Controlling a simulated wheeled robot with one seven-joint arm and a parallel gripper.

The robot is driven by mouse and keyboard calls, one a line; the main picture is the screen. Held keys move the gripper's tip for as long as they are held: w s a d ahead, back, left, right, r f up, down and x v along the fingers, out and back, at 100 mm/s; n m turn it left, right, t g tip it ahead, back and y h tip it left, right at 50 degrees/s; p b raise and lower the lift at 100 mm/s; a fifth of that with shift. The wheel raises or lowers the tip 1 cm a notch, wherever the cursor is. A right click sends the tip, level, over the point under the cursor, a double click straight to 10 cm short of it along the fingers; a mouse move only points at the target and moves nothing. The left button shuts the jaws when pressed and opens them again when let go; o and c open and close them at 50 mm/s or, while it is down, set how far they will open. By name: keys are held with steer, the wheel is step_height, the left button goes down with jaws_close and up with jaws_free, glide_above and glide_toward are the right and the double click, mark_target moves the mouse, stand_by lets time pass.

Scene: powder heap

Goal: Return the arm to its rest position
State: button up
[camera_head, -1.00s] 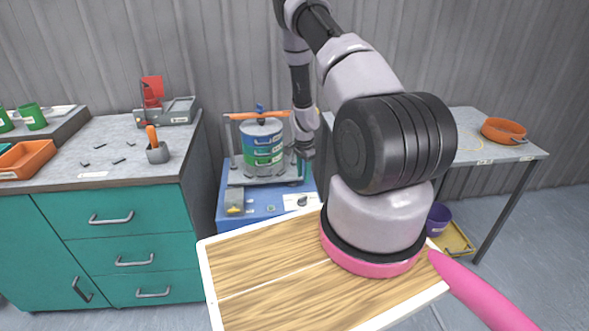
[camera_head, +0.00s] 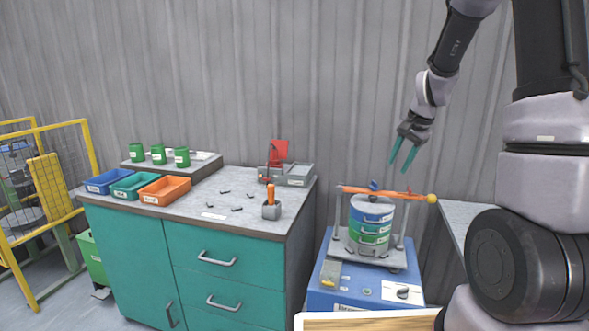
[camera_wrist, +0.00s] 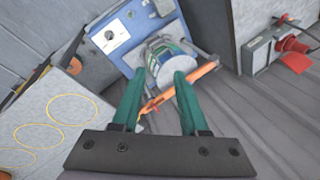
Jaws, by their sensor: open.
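My gripper (camera_head: 404,155) is raised in front of the grey wall, above and slightly right of the sieve shaker. Its two green fingers point down and stand apart with nothing between them. In the wrist view my gripper (camera_wrist: 158,82) also shows open and empty, with the shaker beyond its fingers. My arm comes down from the upper right of the head view. The sieve stack (camera_head: 371,222) stands on the blue shaker base (camera_head: 350,285) under an orange clamp bar (camera_head: 385,193). The gripper appears clear of the bar.
A teal cabinet (camera_head: 225,262) stands left of the shaker. Its top holds blue, teal and orange trays (camera_head: 165,190), a grey holder (camera_head: 271,210) and a red-topped device (camera_head: 278,155). Green cups (camera_head: 158,154) stand behind. A yellow fence (camera_head: 50,190) is at far left.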

steer(key=s+a+r+n+t, duration=0.1)
steer(key=s+a+r+n, duration=0.1)
steer(key=s+r, duration=0.5)
steer(key=s+a+r+n+t, duration=0.1)
steer(key=s+a+r+n, duration=0.15)
steer(key=s+r, duration=0.45)
steer(key=s+r+n, duration=0.1)
steer(key=s+r, duration=0.1)
steer(key=s, duration=0.4)
steer(key=s+a+r+t, duration=0.1)
steer(key=s+r, duration=0.1)
steer(key=s, duration=0.4)
steer(key=shift+a+r+n+t, duration=0.3)
steer(key=shift+r+n, duration=0.05)
steer(key=shift+w, duration=0.1)
steer(key=shift+c, duration=0.3)
